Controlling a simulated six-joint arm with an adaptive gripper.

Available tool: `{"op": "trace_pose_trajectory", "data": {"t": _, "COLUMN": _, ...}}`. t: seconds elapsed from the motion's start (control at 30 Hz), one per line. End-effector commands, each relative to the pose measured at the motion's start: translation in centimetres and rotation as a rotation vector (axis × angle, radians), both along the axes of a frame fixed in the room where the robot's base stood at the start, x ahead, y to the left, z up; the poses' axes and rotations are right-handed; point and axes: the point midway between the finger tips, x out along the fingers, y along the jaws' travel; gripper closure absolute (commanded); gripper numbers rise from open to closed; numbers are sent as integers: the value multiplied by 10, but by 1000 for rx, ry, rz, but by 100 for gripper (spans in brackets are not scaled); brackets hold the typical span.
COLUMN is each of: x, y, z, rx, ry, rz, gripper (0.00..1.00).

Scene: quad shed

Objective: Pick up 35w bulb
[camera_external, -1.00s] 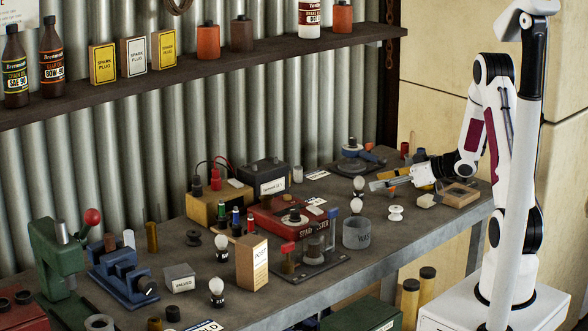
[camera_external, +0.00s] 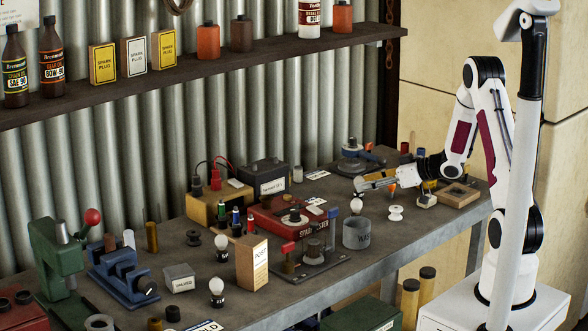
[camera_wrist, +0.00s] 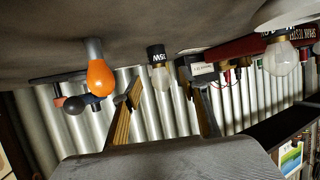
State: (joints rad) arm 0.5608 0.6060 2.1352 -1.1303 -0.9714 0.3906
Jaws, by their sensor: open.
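My gripper (camera_external: 364,183) is low over the right part of the bench, its jaws open around or just short of a clear bulb. In the wrist view, which shows the scene upside down, my gripper (camera_wrist: 163,100) has one finger on each side of that bulb (camera_wrist: 160,76) with a black base. Its white lettering seems to read 35W but is small. A gap shows between the glass and both fingers. A second clear bulb (camera_wrist: 280,58) with a black base is further right; its lettering is only partly legible. An orange bulb (camera_wrist: 100,78) is at the left.
A red tester (camera_external: 285,218) is left of my gripper. A wooden tray (camera_external: 459,194) is to the right. Two more bulbs stand further left.

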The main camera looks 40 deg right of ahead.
Motion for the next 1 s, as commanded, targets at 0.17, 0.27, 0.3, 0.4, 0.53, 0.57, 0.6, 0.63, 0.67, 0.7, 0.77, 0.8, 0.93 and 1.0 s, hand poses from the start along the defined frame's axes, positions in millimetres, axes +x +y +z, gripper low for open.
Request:
{"op": "trace_pose_trajectory", "data": {"t": 0.17, "x": 18, "y": 10, "z": -5, "rx": 1, "ry": 1, "rz": 3, "gripper": 57}}
{"op": "trace_pose_trajectory", "data": {"t": 0.27, "x": 26, "y": 12, "z": -8, "rx": 0, "ry": 0, "rz": 1, "gripper": 57}}
{"op": "trace_pose_trajectory", "data": {"t": 0.3, "x": 28, "y": 13, "z": -9, "rx": 0, "ry": 0, "rz": 0, "gripper": 57}}
{"op": "trace_pose_trajectory", "data": {"t": 0.4, "x": 31, "y": 14, "z": -11, "rx": 0, "ry": 1, "rz": 0, "gripper": 57}}
{"op": "trace_pose_trajectory", "data": {"t": 0.53, "x": 31, "y": 14, "z": -11, "rx": 0, "ry": 1, "rz": 0, "gripper": 57}}
{"op": "trace_pose_trajectory", "data": {"t": 0.57, "x": 31, "y": 14, "z": -11, "rx": 0, "ry": 1, "rz": 0, "gripper": 57}}
{"op": "trace_pose_trajectory", "data": {"t": 0.6, "x": 31, "y": 14, "z": -11, "rx": 0, "ry": 1, "rz": 0, "gripper": 57}}
{"op": "trace_pose_trajectory", "data": {"t": 0.63, "x": 31, "y": 14, "z": -11, "rx": 0, "ry": 1, "rz": 0, "gripper": 57}}
{"op": "trace_pose_trajectory", "data": {"t": 0.67, "x": 31, "y": 14, "z": -11, "rx": 0, "ry": 1, "rz": 0, "gripper": 57}}
{"op": "trace_pose_trajectory", "data": {"t": 0.7, "x": 31, "y": 14, "z": -10, "rx": 0, "ry": 1, "rz": 0, "gripper": 57}}
{"op": "trace_pose_trajectory", "data": {"t": 0.77, "x": 31, "y": 14, "z": -10, "rx": 0, "ry": 1, "rz": 0, "gripper": 57}}
{"op": "trace_pose_trajectory", "data": {"t": 0.8, "x": 31, "y": 14, "z": -10, "rx": 0, "ry": 1, "rz": 0, "gripper": 57}}
{"op": "trace_pose_trajectory", "data": {"t": 0.93, "x": 31, "y": 14, "z": -10, "rx": 0, "ry": 1, "rz": 0, "gripper": 68}}
{"op": "trace_pose_trajectory", "data": {"t": 1.0, "x": 31, "y": 14, "z": -10, "rx": 0, "ry": 1, "rz": 0, "gripper": 86}}
